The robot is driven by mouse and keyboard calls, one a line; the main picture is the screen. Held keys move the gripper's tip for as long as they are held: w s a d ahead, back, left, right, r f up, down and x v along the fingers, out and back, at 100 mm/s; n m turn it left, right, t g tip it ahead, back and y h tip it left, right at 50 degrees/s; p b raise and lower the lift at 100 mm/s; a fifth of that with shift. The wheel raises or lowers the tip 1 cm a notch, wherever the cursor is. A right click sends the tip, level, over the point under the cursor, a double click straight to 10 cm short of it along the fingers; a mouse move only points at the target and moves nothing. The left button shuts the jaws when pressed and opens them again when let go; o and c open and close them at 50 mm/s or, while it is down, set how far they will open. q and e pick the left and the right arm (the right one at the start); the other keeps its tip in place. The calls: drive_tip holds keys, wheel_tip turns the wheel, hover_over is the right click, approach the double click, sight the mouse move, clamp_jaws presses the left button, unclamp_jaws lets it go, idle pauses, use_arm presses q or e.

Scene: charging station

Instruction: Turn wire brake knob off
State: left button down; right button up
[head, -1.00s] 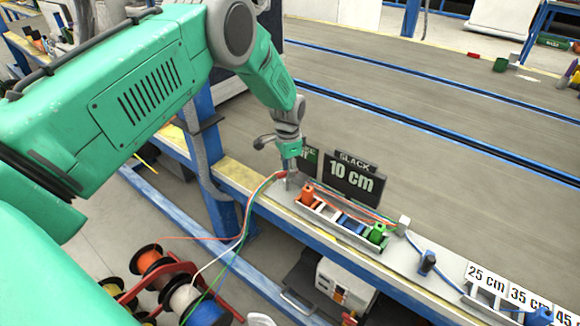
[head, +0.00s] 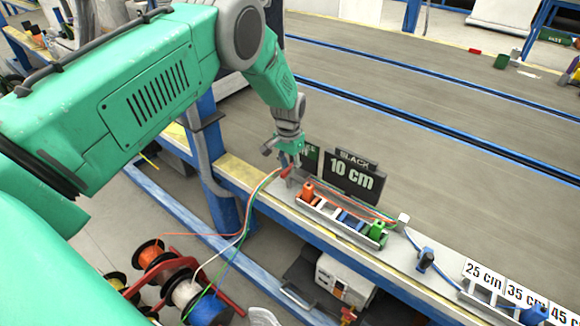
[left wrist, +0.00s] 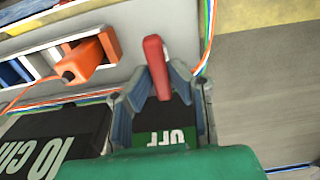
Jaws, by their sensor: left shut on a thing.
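The wire brake knob, a red lever-like handle (left wrist: 157,66), stands between the fingers of my left gripper (left wrist: 160,88) in the left wrist view. The gripper is shut on it. In the head view the left gripper (head: 290,163) reaches down to the near left end of the grey bench, and the red knob (head: 286,171) shows as a small tilted piece at its fingertips. The knob's base is hard to see. Behind the fingers is a black and green sign (left wrist: 172,138) with partly covered white letters. My right gripper does not show clearly.
A black "10 cm" sign (head: 352,176) stands just right of the gripper. An orange clamp (head: 307,192) and a green clamp (head: 378,231) stand on the rack beside it. Coloured wires (head: 247,205) run from spools (head: 185,293) to the bench beside the knob.

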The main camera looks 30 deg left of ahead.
sight(287, 168)
use_arm(q)
drive_tip(key=shift+s+a+f, duration=0.15)
drive_tip(key=shift+s+f, duration=0.15)
drive_tip(key=shift+s, duration=0.15)
drive_tip(key=c, duration=1.5)
unclamp_jaws()
drive_tip(key=shift+c, duration=0.2)
drive_tip(key=shift+w+r, duration=0.1)
drive_tip(key=shift+w, duration=0.05)
drive_tip(key=shift+w+r, duration=0.1)
drive_tip(key=shift+r, duration=0.1)
wheel_tip(287, 168, up, 11)
drive_tip(key=shift+r, duration=0.2)
drive_tip(key=shift+a, duration=0.1)
